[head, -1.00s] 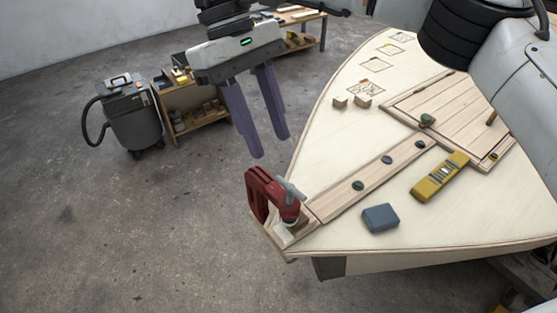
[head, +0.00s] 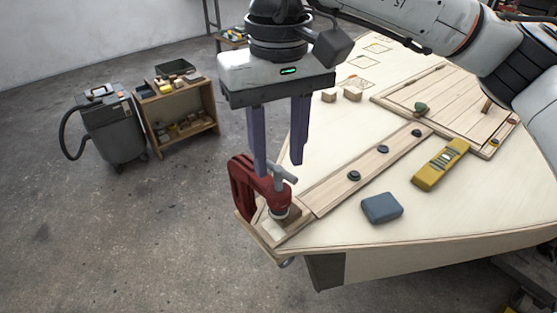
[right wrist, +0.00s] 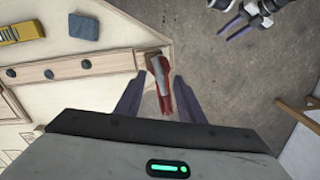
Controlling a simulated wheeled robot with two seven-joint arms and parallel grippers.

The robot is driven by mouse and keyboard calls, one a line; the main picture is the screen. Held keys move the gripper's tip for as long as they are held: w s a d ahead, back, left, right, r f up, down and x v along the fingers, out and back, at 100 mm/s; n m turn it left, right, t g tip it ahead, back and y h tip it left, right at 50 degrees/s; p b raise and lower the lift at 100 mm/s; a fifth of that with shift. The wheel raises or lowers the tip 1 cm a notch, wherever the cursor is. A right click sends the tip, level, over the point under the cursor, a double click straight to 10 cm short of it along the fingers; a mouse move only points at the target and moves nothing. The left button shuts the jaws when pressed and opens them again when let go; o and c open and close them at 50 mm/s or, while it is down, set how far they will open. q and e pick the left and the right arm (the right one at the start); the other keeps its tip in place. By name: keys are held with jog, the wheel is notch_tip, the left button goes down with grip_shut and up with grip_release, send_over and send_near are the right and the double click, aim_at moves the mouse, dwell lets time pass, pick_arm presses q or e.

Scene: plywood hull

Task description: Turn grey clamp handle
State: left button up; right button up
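The red clamp (head: 243,187) grips the pointed near corner of the plywood hull (head: 440,215). Its grey handle (head: 285,173) is a short bar on top. My right gripper (head: 279,166) is open, pointing down, with one purple finger on each side of the handle in the head view. In the right wrist view the grey handle (right wrist: 158,68) and red clamp body (right wrist: 166,101) lie between the spread fingers. I cannot tell whether a finger touches the handle. My left gripper (right wrist: 224,36) shows only in the right wrist view, off the hull, its fingers apart.
A wooden strip (head: 330,185) with dark knobs runs from the clamp. A grey vacuum (head: 110,125) and a small shelf (head: 180,125) stand on the floor at left.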

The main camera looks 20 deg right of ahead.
jog(key=shift+f, duration=0.85)
grip_shut()
jog(key=shift+m+b, duration=0.3)
jog(key=shift+m, duration=1.3)
grip_release()
